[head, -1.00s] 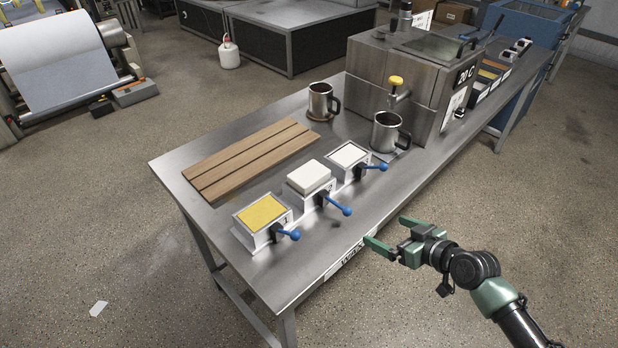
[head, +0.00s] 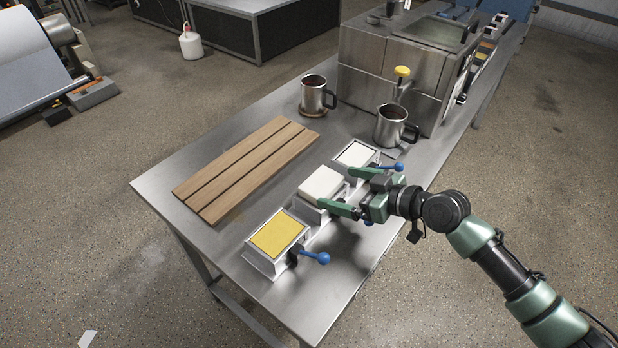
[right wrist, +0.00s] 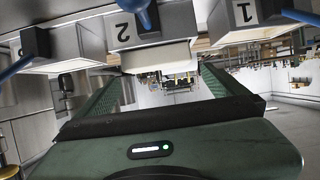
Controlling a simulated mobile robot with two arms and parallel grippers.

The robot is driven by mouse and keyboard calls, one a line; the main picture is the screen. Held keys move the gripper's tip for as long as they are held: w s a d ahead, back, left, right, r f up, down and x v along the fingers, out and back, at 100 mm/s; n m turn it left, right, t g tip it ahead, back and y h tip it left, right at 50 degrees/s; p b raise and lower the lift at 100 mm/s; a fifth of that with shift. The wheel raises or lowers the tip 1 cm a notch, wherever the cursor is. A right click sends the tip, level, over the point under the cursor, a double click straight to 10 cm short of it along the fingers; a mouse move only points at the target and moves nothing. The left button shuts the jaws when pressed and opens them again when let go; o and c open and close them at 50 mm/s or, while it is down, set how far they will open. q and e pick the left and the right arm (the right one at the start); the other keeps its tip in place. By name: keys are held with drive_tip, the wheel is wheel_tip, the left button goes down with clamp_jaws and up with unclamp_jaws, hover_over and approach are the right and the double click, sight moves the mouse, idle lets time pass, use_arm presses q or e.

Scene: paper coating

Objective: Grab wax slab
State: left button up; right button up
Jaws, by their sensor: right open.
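A white wax slab (head: 322,183) sits on the middle mold, marked 2, and stands up above its rim. It also shows in the right wrist view (right wrist: 160,57), upside down below mold 2 (right wrist: 122,29). My right gripper (head: 337,187) is open and empty at the slab's handle side, its fingertips at the slab's near edge, one toward each side. Whether the fingers touch the slab cannot be told. The gripper hides most of mold 2's front and handle. Mold 1 (head: 266,262) holds a yellow fill; mold 3 (head: 357,153) holds a white one. My left gripper is not in view.
A slatted wooden board (head: 245,168) lies on the steel table (head: 160,183) behind the molds. Two metal mugs (head: 313,95) (head: 391,125) and a steel tank (head: 385,70) stand farther back. Blue handles (head: 316,258) stick out from the molds.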

sight(322, 181)
drive_tip(key=shift+w+a, duration=0.25)
drive_tip(key=shift+a, duration=0.1)
drive_tip(key=shift+p+x, duration=0.65)
drive_tip(key=shift+x, duration=0.45)
drive_tip(key=p+x, duration=0.1)
drive_tip(key=x, duration=0.2)
drive_tip(key=shift+w+a+f, duration=0.1)
drive_tip(key=shift+w+f, duration=0.15)
drive_tip(key=shift+w+a+f, duration=0.15)
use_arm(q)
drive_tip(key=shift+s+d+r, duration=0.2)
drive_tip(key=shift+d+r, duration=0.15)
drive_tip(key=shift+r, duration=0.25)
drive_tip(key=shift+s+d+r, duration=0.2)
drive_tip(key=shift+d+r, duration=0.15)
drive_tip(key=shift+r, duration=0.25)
use_arm(e)
drive_tip(key=shift+c, duration=0.3)
drive_tip(key=c, duration=1)
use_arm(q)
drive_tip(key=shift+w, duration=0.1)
use_arm(e)
drive_tip(key=shift+c, duration=1.1)
